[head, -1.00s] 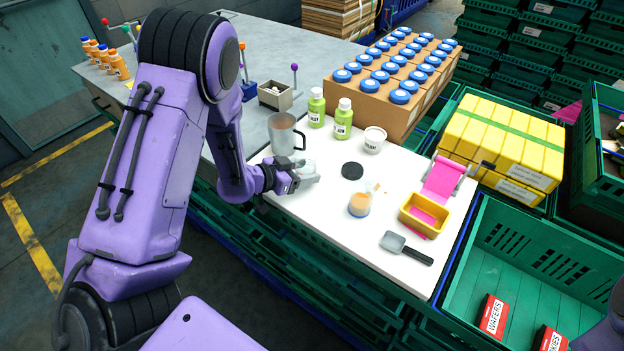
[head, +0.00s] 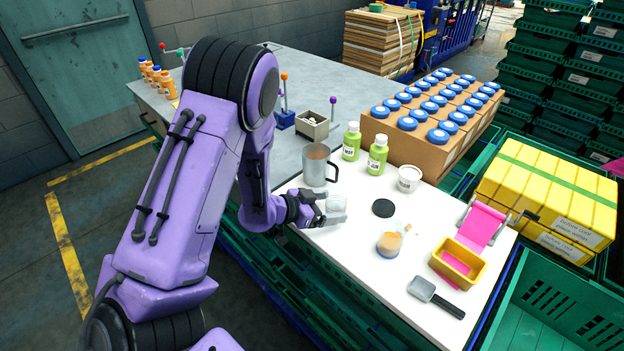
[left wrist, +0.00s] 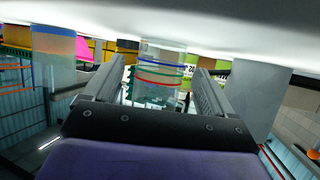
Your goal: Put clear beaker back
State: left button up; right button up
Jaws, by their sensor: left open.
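A small clear beaker (head: 335,204) stands on the white board (head: 345,262) in the head view, at the left side of the board. My left gripper (head: 328,211) is open, with its fingers on either side of the beaker. In the left wrist view the beaker (left wrist: 160,75), with blue, green and red rings, shows between the two open fingers (left wrist: 155,95). Whether the fingers touch it cannot be told. A second clear beaker (head: 389,244) with orange contents stands further right on the board. My right gripper is out of view.
A metal mug (head: 315,168) stands close behind the gripper. Green bottles (head: 377,155), a white tub (head: 408,178), a black disc (head: 383,208), a yellow tray (head: 458,265) and a scraper (head: 435,297) are also on the board. The board's front left is clear.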

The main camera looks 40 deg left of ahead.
pick_arm(q)
jog(key=b+v, duration=0.1)
jog(key=v, duration=0.8)
jog(key=shift+s+r, duration=0.15)
jog(key=shift+s, duration=0.2)
